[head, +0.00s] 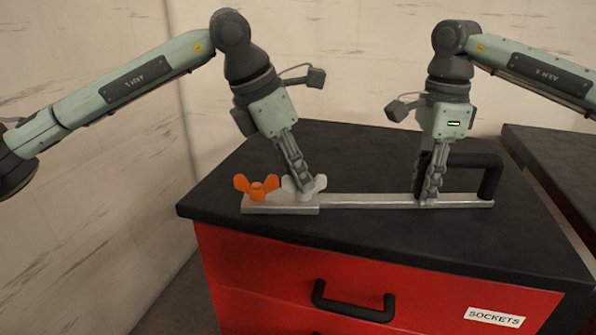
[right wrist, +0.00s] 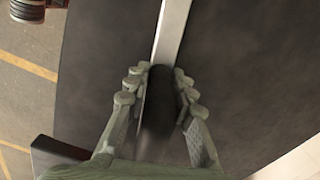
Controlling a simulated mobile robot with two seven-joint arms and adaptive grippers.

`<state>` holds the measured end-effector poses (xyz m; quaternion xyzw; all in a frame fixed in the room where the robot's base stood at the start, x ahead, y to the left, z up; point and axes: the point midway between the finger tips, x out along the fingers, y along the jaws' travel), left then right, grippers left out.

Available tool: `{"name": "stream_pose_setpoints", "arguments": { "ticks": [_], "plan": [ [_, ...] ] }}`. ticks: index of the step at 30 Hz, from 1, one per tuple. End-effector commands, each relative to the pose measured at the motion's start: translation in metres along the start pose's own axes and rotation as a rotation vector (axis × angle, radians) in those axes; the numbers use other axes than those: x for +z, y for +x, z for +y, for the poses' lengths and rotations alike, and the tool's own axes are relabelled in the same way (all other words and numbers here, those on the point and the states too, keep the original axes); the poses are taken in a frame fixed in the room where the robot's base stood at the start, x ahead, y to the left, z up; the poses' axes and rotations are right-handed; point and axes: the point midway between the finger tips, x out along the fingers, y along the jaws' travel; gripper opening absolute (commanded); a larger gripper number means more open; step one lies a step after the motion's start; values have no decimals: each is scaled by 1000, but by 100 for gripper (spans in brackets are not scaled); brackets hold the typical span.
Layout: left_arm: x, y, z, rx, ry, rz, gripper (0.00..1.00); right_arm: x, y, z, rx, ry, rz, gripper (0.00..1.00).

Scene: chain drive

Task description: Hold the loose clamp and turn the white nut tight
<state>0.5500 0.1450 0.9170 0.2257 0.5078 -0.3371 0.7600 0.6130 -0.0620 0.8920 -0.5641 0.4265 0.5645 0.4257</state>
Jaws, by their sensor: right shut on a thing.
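The clamp (head: 365,201) is a long metal bar lying on the black cabinet top, with a wider block at its left end and a black handle (head: 490,178) at its right. The white wing nut (head: 293,184) sits on the block, partly hidden by my left gripper (head: 308,189). Its fingers point down at the nut; whether they are closed on it is hidden. An orange wing nut (head: 257,188) stands just left of it. My right gripper (head: 429,203) is shut on the clamp's black handle part, which shows between its fingers in the right wrist view (right wrist: 158,105).
The black cabinet top (head: 390,235) is clear in front of the bar. The red cabinet has a black drawer handle (head: 352,307) and a SOCKETS label (head: 494,317). Another dark top (head: 560,165) stands at the right across a narrow gap. A pale wall is behind.

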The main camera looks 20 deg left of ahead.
Motion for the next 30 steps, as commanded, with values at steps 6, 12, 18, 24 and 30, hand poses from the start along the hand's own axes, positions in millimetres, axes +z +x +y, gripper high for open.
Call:
{"name": "stream_pose_setpoints", "arguments": {
  "ticks": [6,12,18,24,30],
  "plan": [
    [0,0,-1,-3,2,-1,0,0,-1,-1,-3,4,-1,0],
    [0,0,-1,-2,2,0,0,0,-1,0,-2,3,-1,0],
    [0,0,-1,-2,1,0,0,0,-1,0,-2,2,-1,0],
    [0,0,-1,-2,1,1,0,0,-1,0,-2,1,-1,0],
    [0,0,0,-1,1,1,0,0,-1,0,-2,1,-1,0]
  ]
}}
